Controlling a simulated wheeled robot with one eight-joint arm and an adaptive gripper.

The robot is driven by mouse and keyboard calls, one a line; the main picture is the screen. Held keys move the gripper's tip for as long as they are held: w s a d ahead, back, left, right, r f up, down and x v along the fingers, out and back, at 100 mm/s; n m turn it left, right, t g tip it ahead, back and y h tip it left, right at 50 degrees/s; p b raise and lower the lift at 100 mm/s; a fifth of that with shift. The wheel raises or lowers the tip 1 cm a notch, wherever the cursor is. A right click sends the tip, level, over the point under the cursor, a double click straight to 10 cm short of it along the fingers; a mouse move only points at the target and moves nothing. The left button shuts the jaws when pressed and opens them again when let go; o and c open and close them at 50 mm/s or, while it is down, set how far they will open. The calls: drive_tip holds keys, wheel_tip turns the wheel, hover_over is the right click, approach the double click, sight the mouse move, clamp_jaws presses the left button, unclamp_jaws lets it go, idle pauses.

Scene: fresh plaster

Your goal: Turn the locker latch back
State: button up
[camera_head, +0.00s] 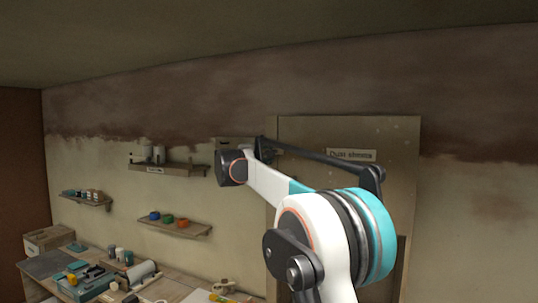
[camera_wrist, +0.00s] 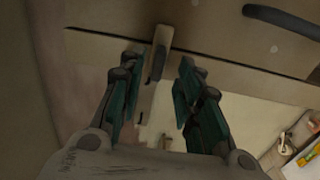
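In the wrist view, the latch (camera_wrist: 159,52) is a short, narrow wooden bar. It stands nearly upright in the picture and crosses a dark seam on the brown locker front (camera_wrist: 215,22). My gripper (camera_wrist: 156,75) is open, with its two dark green fingers apart. The latch lies between and just beyond the fingertips, with clear space at its sides; I cannot tell if anything touches. In the head view my own arm hides the gripper and the latch.
A dark curved handle (camera_wrist: 282,22) sits right of the latch. In the head view, a tall cabinet (camera_head: 400,145) with a label stands behind my arm. A cluttered workbench (camera_head: 185,285) and wall shelves (camera_head: 180,170) with small pots are to the left.

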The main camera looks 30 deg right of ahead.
drive_tip(key=v, duration=0.8)
drive_tip(key=shift+s, duration=0.15)
drive_tip(key=shift+a, duration=0.15)
drive_tip(key=s+a+f+m+g+y+b, duration=0.1)
drive_tip(key=s+a+f+y+b, duration=0.1)
drive_tip(key=s+f+b, duration=0.8)
drive_tip(key=s+a+f+m+g+y+b, duration=0.1)
drive_tip(key=s+f+m+y+b, duration=0.2)
drive_tip(key=s+f, duration=0.75)
drive_tip(key=s+a+f+g+y+b, duration=0.15)
drive_tip(key=s+f+b, duration=0.55)
drive_tip(key=f, duration=0.9)
drive_tip(key=s+a+f+m+y+b, duration=0.1)
drive_tip(key=s+a+f+b, duration=0.3)
drive_tip(key=f, duration=0.8)
drive_tip(key=s+a+f+m+y+b, duration=0.1)
drive_tip(key=s+a+f+y+b, duration=0.3)
drive_tip(key=s+f+b, duration=0.3)
drive_tip(key=s+a+f+m+y+b, duration=0.1)
drive_tip(key=s+a+f+y+b, duration=0.1)
drive_tip(key=s+a+f+b, duration=0.3)
drive_tip(key=s+f, duration=0.4)
drive_tip(key=f, duration=0.7)
drive_tip(key=shift+s+a+f+y+b, duration=0.25)
drive_tip(key=shift+a+f+y+b, duration=0.1)
drive_tip(key=shift+b, duration=0.05)
